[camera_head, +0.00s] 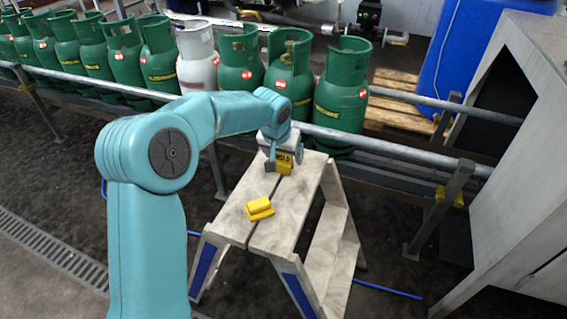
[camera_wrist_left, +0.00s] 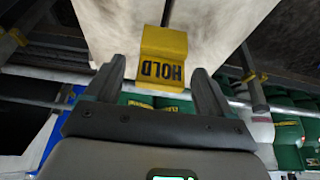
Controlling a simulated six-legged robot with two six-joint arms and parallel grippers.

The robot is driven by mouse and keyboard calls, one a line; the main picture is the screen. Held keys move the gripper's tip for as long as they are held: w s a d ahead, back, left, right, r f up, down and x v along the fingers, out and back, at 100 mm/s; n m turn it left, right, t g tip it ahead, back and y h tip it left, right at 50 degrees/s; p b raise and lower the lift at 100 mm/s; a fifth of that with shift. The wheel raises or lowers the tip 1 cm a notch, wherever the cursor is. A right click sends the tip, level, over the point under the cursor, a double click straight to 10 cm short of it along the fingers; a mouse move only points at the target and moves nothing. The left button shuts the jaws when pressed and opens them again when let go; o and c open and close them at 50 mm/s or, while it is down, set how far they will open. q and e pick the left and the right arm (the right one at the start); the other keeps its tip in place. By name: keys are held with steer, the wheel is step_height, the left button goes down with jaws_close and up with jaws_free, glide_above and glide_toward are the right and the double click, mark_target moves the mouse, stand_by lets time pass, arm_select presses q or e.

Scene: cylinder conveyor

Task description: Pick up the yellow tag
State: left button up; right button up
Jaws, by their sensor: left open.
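The yellow tag (camera_head: 285,168) with black lettering stands near the far end of the wooden step stool's top, partly hidden by my left gripper (camera_head: 284,158). In the left wrist view the yellow tag (camera_wrist_left: 163,57) reads HOLD and shows between the two dark fingers of my left gripper (camera_wrist_left: 159,72). The fingers are spread, with a gap on each side of the tag. A second yellow piece (camera_head: 260,208) lies nearer on the stool top, without readable lettering. My right gripper is not in view.
The wooden step stool (camera_head: 233,220) stands on the dark floor. A row of green gas cylinders (camera_head: 240,62), with a white one (camera_head: 197,62) among them, stands behind a grey rail (camera_head: 388,147). A blue drum (camera_head: 480,40) and a pale cabinet (camera_head: 520,190) are at the right.

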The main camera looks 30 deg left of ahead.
arm_select(q)
steer(key=shift+x, duration=1)
steer(key=shift+r, duration=0.15)
steer(key=shift+c, duration=0.7)
steer(key=c, duration=0.9)
steer(key=shift+c, duration=0.2)
